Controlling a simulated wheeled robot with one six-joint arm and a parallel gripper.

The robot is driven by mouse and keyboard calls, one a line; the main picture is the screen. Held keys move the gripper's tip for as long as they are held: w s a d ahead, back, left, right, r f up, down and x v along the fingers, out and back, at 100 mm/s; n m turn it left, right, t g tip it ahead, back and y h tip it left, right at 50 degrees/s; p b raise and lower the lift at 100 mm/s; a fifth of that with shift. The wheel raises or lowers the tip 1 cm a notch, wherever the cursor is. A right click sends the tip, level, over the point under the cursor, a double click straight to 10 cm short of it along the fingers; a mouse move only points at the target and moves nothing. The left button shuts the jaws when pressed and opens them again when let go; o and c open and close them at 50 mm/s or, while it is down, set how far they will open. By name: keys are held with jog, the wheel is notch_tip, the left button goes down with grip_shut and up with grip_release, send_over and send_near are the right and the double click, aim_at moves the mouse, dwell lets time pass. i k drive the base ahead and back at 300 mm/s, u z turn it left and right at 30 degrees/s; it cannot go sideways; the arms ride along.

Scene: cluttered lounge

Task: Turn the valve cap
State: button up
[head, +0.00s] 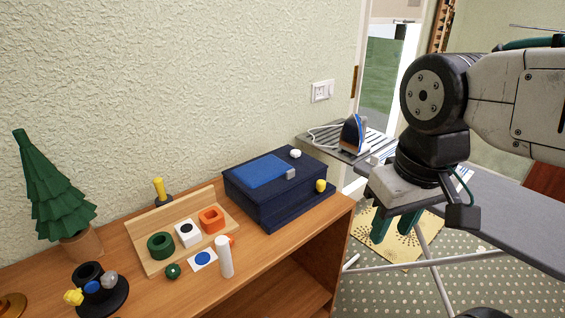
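I cannot tell for sure which thing is the valve cap. Candidates on the wooden cabinet top are a small dark green knobbed cap (173,271), a yellow peg on a dark base (160,190), and a black round fitting (100,288) with yellow, blue and grey knobs. My gripper (396,228) hangs at the right with its green fingers pointing down, apart from each other and empty. It is well to the right of the cabinet and touches none of these things.
The cabinet top (285,232) carries a wooden tray (187,254) with green, white and orange blocks, a white cylinder (225,257), a navy box (280,205) and a green tree (52,190). An ironing board (490,212) and an iron (352,133) stand right.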

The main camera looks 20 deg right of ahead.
aim_at(295, 153)
jog(key=k, duration=0.65)
jog(key=z, duration=0.6)
jog(key=i, duration=1.55)
jog(key=u, duration=0.75)
